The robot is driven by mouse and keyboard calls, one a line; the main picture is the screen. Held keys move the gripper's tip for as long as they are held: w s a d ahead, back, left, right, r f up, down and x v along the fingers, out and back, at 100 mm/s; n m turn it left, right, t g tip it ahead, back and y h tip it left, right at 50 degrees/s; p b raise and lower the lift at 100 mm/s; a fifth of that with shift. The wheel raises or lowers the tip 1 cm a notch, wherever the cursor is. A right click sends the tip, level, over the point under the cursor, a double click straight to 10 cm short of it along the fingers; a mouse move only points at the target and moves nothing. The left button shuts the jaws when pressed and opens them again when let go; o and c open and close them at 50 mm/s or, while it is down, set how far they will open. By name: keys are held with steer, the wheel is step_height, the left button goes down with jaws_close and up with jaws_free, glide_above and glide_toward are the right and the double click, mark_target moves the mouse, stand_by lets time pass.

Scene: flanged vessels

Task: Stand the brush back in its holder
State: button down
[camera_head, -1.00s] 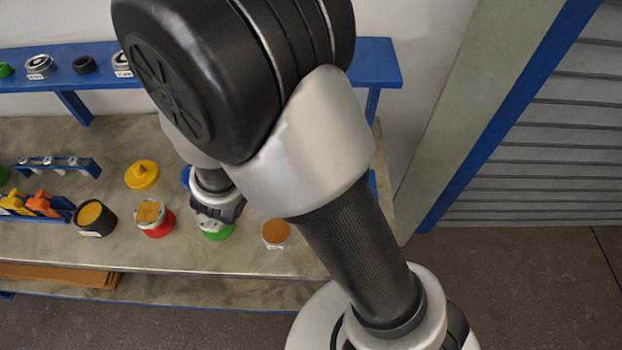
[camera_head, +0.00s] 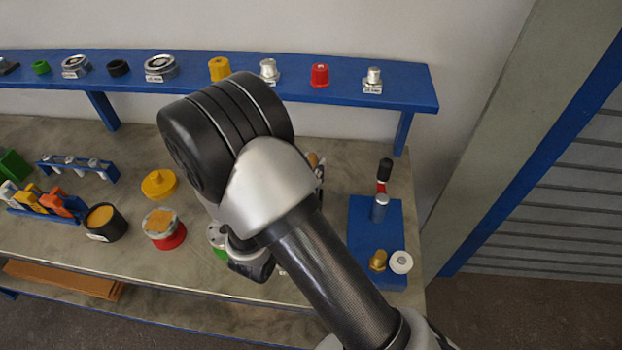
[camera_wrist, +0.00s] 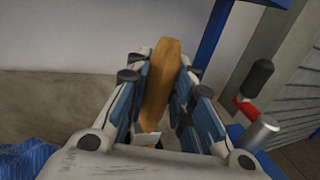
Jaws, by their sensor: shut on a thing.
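My gripper (camera_wrist: 160,95) is shut on an upright piece of wood, which looks like the brush's wooden handle (camera_wrist: 161,80). Its rounded top points up between the blue-lined fingers, and a pale part shows below them. In the head view the wooden tip (camera_head: 313,159) just shows behind my arm, above the bench. My arm hides most of the gripper and the rest of the brush there. I cannot pick out the brush's holder for certain; it may be hidden behind my arm.
A blue shelf (camera_head: 420,90) with fittings runs above. Several vessels stand left.

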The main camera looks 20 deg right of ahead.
steer(key=shift+f+b, duration=0.3)
steer(key=shift+f, duration=1.05)
steer(key=shift+f, duration=0.15)
steer(key=c, duration=1.4)
jaws_free()
